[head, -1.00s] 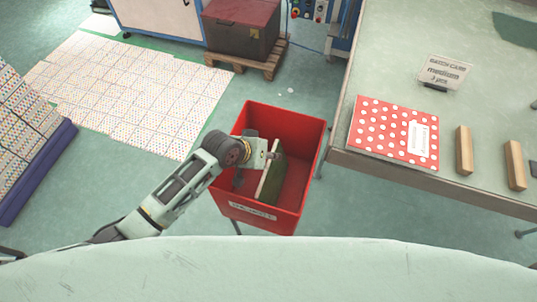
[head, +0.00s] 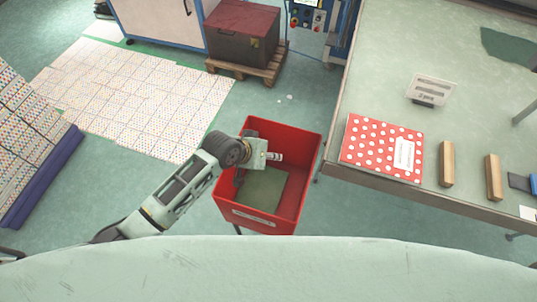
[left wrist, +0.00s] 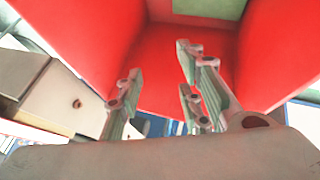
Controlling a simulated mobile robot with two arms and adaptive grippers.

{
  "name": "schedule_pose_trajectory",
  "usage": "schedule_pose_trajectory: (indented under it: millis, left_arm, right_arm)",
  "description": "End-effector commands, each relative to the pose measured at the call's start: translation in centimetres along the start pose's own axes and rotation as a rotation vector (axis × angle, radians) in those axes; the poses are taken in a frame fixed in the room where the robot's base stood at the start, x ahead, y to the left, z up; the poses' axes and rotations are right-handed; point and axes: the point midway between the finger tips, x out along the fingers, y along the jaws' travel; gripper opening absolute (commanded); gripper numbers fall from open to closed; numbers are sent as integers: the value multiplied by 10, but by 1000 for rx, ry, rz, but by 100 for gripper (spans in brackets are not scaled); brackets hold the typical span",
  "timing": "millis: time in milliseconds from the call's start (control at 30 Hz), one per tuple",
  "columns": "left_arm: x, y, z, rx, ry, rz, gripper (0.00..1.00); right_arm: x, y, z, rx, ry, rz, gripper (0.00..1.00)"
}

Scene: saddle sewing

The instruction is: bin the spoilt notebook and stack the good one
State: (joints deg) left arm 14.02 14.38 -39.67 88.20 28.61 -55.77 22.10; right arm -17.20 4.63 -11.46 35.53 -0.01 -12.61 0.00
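A dark green notebook (head: 264,188) lies at the bottom of the red bin (head: 306,165) in the head view. In the left wrist view, part of a green surface (left wrist: 208,8) shows at the top edge against the red bin walls (left wrist: 262,45). My left gripper (head: 270,156) is over the bin, above the notebook and apart from it. Its fingers (left wrist: 157,62) are spread with nothing between them. A red notebook with white dots and a white label (head: 381,147) lies flat on the table near its front left corner. My right gripper is in neither view.
The pale green table (head: 400,40) stands right of the bin. Two wooden blocks (head: 446,164) (head: 493,177) stand apart to the right of the dotted notebook, and a small sign (head: 431,90) stands behind. A chest on a pallet (head: 242,34) is at the back.

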Motion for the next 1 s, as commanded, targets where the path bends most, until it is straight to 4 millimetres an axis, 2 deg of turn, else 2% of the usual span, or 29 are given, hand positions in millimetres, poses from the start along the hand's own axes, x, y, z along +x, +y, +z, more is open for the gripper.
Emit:
schedule_pose_trajectory:
  millis: [33, 333, 1000]
  left_arm:
    - [-7, 3, -4, 0, 0, 0, 34]
    - [-26, 11, -14, 0, 0, 0, 34]
    - [-66, 28, -38, 1, 2, 1, 34]
  right_arm:
    - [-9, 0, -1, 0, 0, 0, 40]
    - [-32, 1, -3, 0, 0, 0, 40]
    - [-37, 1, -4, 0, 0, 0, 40]
